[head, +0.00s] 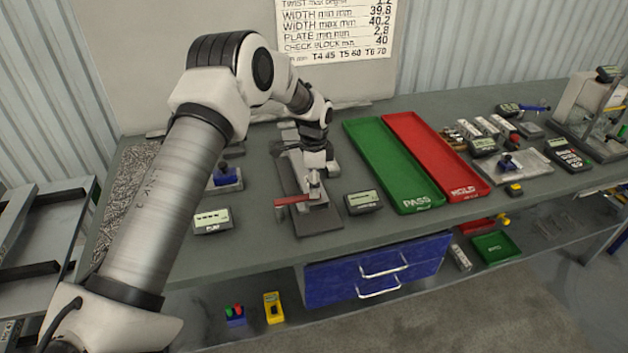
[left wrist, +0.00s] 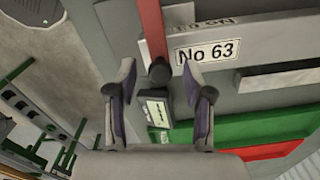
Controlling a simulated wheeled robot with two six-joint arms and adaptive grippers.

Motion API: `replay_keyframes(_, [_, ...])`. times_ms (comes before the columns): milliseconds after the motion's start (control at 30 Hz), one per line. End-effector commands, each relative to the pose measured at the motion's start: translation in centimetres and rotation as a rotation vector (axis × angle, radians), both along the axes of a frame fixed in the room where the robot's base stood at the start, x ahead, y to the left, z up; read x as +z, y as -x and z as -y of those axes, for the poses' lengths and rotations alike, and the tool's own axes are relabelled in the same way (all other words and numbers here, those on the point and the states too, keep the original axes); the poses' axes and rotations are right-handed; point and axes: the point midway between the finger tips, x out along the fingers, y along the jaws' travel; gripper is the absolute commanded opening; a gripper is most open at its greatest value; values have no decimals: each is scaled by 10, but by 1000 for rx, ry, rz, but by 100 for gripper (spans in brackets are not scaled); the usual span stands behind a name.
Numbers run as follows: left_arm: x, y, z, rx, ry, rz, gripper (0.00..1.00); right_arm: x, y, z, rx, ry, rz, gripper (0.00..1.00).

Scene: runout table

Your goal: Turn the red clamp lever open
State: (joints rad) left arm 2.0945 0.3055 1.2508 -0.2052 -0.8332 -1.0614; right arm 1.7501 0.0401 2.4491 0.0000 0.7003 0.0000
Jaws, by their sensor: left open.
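The red clamp lever (head: 292,200) sticks out to the left from the grey fixture (head: 318,222) on the table, in the head view. In the left wrist view the red lever (left wrist: 151,30) runs down from the top edge to a dark round knob (left wrist: 159,72). I cannot tell whether a finger touches the lever. My right gripper is not in view.
Small display boxes stand left (head: 213,221) and right (head: 363,202) of the fixture. A green PASS tray (head: 394,165) and a red HOLD tray (head: 436,155) lie to the right. The table's front edge is close.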

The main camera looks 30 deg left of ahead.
Motion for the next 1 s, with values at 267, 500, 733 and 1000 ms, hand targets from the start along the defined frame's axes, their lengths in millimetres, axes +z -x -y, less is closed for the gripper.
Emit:
replay_keyframes(267, [1,-1,0,0,0,0,0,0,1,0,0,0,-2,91])
replay_keyframes(500, [3,-1,-1,-1,-1,2,0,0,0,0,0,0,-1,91])
replay_keyframes(733, [4,-1,-1,-5,-2,4,0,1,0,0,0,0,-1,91])
replay_keyframes(1000, [6,-2,-1,-15,-2,7,0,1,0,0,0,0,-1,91])
